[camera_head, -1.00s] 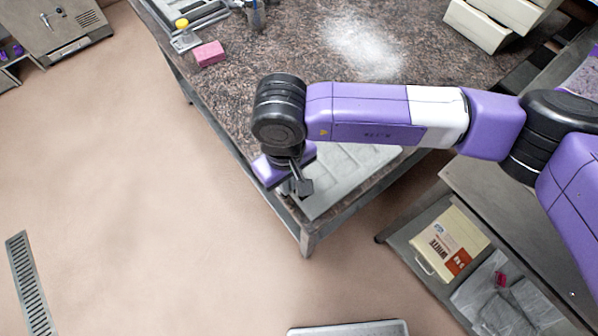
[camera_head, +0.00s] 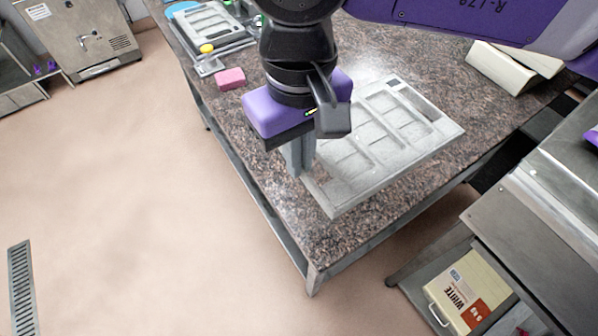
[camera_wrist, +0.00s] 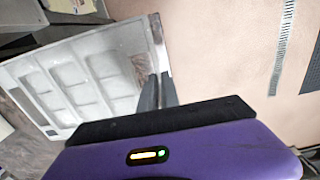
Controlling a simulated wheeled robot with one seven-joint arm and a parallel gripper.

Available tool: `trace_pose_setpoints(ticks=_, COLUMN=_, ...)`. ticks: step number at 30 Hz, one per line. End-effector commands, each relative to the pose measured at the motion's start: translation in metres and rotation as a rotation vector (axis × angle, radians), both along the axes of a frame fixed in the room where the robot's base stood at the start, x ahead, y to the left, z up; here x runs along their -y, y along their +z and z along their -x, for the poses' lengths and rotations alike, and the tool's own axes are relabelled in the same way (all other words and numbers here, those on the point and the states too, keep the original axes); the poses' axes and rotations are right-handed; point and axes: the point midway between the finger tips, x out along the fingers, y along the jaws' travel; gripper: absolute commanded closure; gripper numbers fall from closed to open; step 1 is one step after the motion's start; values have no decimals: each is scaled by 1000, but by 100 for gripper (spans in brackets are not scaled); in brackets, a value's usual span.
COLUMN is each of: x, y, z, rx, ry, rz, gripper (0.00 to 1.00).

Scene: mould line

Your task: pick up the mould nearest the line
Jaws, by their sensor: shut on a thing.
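A pale grey mould (camera_head: 372,165), a flat tray with several rectangular hollows, is at the near corner of the stone-topped table (camera_head: 275,190). It appears raised and slightly tilted over the tabletop, though the gap under it is hard to judge. My gripper (camera_head: 300,160) points down at the mould's left edge and is shut on that edge. In the wrist view the fingers (camera_wrist: 157,90) close on the rim of the mould (camera_wrist: 85,75), with hollows to the left. My gripper's body hides part of the rim. Another grey mould (camera_head: 208,22) lies at the table's far left.
A pink block (camera_head: 230,78) and a yellow-capped bottle (camera_head: 207,55) are on the table's left edge. A metal bench (camera_head: 545,195) with a labelled box (camera_head: 468,292) below is at right.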

Motion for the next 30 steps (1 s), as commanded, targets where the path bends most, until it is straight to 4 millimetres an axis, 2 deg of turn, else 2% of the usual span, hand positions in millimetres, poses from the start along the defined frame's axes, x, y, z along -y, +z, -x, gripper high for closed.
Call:
trace_pose_setpoints(ticks=17, x=0, y=43, z=0, rx=2, ry=0, rz=0, gripper=100)
trace_pose_setpoints(ticks=30, x=0, y=45, z=0, rx=1, ry=1, rz=-1, gripper=100)
